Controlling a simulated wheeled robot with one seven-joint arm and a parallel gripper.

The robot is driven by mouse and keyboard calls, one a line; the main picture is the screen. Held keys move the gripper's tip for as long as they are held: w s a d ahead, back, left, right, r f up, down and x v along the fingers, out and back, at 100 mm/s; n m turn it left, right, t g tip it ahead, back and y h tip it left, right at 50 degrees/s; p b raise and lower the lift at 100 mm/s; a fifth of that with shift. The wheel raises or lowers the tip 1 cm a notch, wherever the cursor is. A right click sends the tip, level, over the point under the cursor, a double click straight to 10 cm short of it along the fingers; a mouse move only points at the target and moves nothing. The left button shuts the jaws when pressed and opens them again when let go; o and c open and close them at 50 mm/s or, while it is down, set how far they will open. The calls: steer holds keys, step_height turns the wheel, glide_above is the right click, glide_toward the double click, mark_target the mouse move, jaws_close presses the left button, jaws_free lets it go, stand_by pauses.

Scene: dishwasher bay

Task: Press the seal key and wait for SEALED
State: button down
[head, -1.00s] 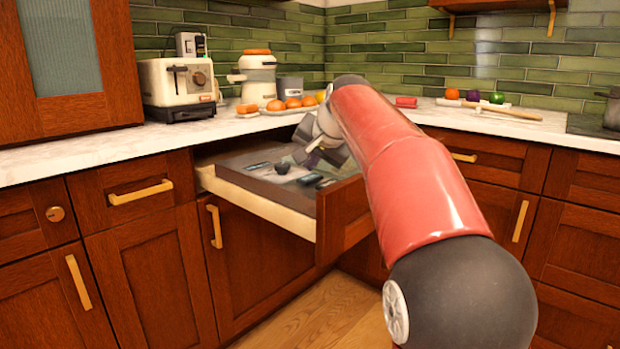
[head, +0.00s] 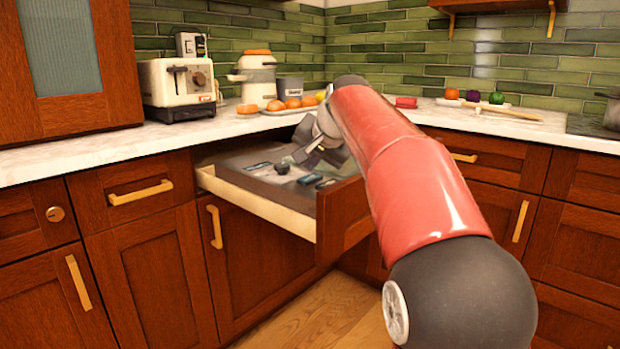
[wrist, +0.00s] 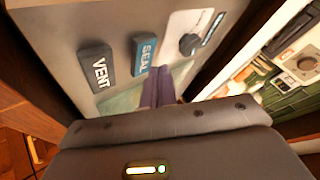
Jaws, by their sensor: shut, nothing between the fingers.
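The blue SEAL key (wrist: 144,54) sits on a pale panel (wrist: 60,25) in the wrist view, between the dark VENT key (wrist: 95,68) and a round knob (wrist: 189,43). In the head view the panel lies inside the open drawer (head: 262,205), and the SEAL key (head: 310,178) shows small. My gripper (wrist: 160,80) is shut and empty. Its purplish fingertips appear just below the SEAL key in the wrist view; I cannot tell whether they touch it. In the head view my gripper (head: 303,155) is over the drawer. No SEALED reading is legible.
The drawer's wooden front and side walls surround the panel. The counter above holds a toaster (head: 178,85), a white appliance (head: 257,80) and a tray of orange items (head: 290,107). Cabinets (head: 145,270) stand below and beside the drawer.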

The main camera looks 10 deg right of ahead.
mark_target(312, 179)
stand_by(0.4)
steer(key=shift+f, duration=0.4)
steer(key=shift+f+b, duration=0.45)
steer(key=shift+b, duration=0.05)
stand_by(0.4)
stand_by(0.4)
steer(key=shift+r+p, duration=0.85)
steer(key=shift+p, duration=0.05)
steer(key=shift+r, duration=0.1)
step_height(312, 179, up, 5)
steer(key=p, duration=0.5)
